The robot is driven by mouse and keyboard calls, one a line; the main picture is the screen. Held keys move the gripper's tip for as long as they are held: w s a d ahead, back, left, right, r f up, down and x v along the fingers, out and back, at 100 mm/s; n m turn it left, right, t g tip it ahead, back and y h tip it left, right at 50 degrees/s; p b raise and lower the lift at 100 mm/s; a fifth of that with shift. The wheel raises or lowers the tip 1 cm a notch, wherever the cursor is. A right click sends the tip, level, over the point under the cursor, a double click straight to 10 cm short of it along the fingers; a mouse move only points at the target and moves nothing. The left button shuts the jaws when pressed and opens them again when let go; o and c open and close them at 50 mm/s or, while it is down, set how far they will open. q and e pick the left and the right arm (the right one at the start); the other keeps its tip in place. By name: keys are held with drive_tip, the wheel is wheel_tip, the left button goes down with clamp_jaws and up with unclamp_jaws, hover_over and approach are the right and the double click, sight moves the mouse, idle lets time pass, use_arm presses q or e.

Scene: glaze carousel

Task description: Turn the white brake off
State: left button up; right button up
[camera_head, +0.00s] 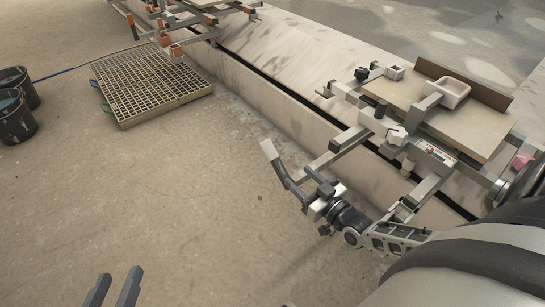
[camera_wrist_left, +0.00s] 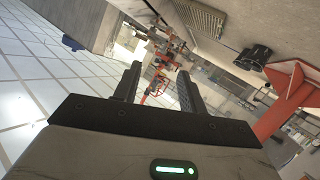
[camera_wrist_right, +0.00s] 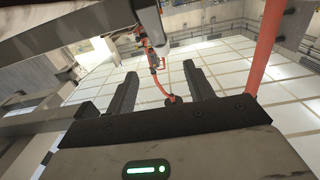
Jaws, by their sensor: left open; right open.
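In the head view a lever with a pale white end (camera_head: 269,150), which looks like the white brake, sticks out at the front left of the near carriage. It tilts up and left from a metal block (camera_head: 321,203). My left gripper (camera_head: 117,282) is open and empty at the bottom edge, left of the lever and apart from it. Its two fingers also show in the left wrist view (camera_wrist_left: 159,80), with nothing between them. My right gripper (camera_wrist_right: 162,82) is open and empty in the right wrist view. In the head view I cannot make out its fingers clearly.
The near carriage (camera_head: 485,135) carries a board with a white basin (camera_head: 453,90). A pale rail base (camera_head: 270,100) runs diagonally behind. A grate (camera_head: 150,85) and dark buckets (camera_head: 14,122) lie farther left. The floor at centre left is clear. My right arm covers the lower right.

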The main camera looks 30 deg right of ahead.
sight(276, 157)
drive_tip(key=w+b, duration=0.1)
drive_tip(key=w, duration=0.2)
drive_tip(key=w+b, duration=0.1)
drive_tip(key=w, duration=0.2)
drive_tip(key=w+a+b, duration=0.1)
drive_tip(key=w, duration=0.3)
drive_tip(key=shift+w+f+b, duration=0.1)
drive_tip(key=shift+f+b, duration=0.05)
drive_tip(key=shift+b, duration=0.15)
drive_tip(key=shift+w, duration=0.6)
use_arm(q)
drive_tip(key=shift+w+d+r+n+t+h, duration=0.3)
drive_tip(key=shift+d+r+n+t+h, duration=0.3)
drive_tip(key=shift+r+n+h, duration=0.25)
use_arm(e)
drive_tip(key=shift+w, duration=0.1)
clamp_jaws()
use_arm(q)
drive_tip(key=shift+f, duration=0.1)
